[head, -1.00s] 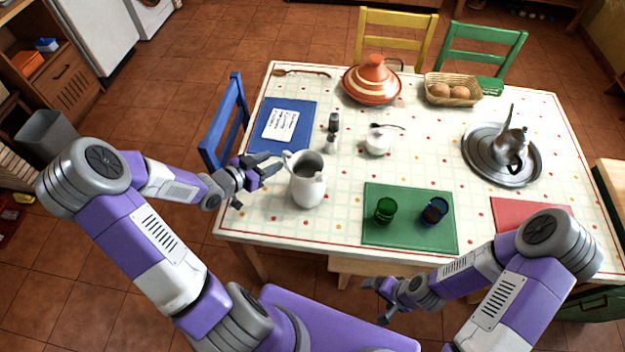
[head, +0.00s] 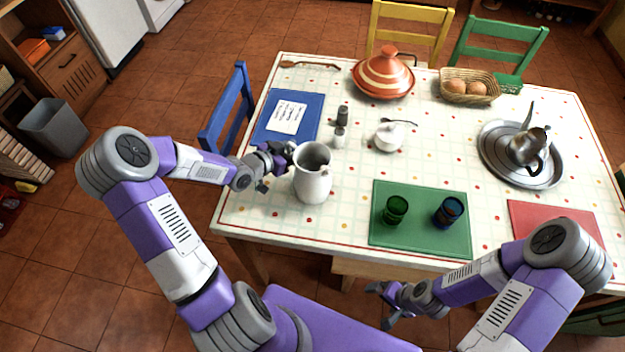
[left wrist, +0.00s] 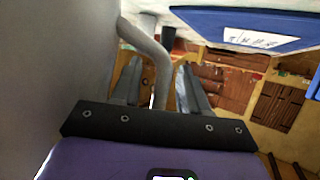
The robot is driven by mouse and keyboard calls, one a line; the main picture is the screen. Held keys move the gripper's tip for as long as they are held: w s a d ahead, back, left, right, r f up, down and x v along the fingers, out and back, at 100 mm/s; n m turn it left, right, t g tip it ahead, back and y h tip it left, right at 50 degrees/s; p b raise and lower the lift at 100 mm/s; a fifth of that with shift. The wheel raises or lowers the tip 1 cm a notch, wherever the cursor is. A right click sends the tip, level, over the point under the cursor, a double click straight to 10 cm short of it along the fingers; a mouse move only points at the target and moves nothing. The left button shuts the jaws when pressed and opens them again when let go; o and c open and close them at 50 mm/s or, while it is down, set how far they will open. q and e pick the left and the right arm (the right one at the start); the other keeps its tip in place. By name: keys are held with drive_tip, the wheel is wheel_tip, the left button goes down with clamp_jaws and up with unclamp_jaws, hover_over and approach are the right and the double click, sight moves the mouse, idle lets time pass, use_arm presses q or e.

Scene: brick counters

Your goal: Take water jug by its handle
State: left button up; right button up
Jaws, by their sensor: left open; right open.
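The white water jug (head: 313,182) stands upright near the table's left front, its handle side toward my left gripper (head: 277,168). In the left wrist view the jug body (left wrist: 75,55) fills the left side. Its curved handle (left wrist: 152,52) runs down between the two open fingers of my left gripper (left wrist: 158,80). The fingers look to be on either side of the handle, not shut on it. In the head view the gripper hides most of the handle. My right gripper (head: 379,305) is open and empty, in front of the table's front edge.
Salt and pepper shakers (head: 340,128) and a white sugar bowl (head: 389,137) stand behind the jug. A green mat (head: 420,233) with two glasses lies to its right. A blue mat (head: 310,128) with a paper lies behind my left gripper. A blue chair (head: 240,95) stands at the left edge.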

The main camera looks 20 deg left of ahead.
use_arm(q)
clamp_jaws()
idle(1.3)
drive_tip(key=shift+r, duration=0.1)
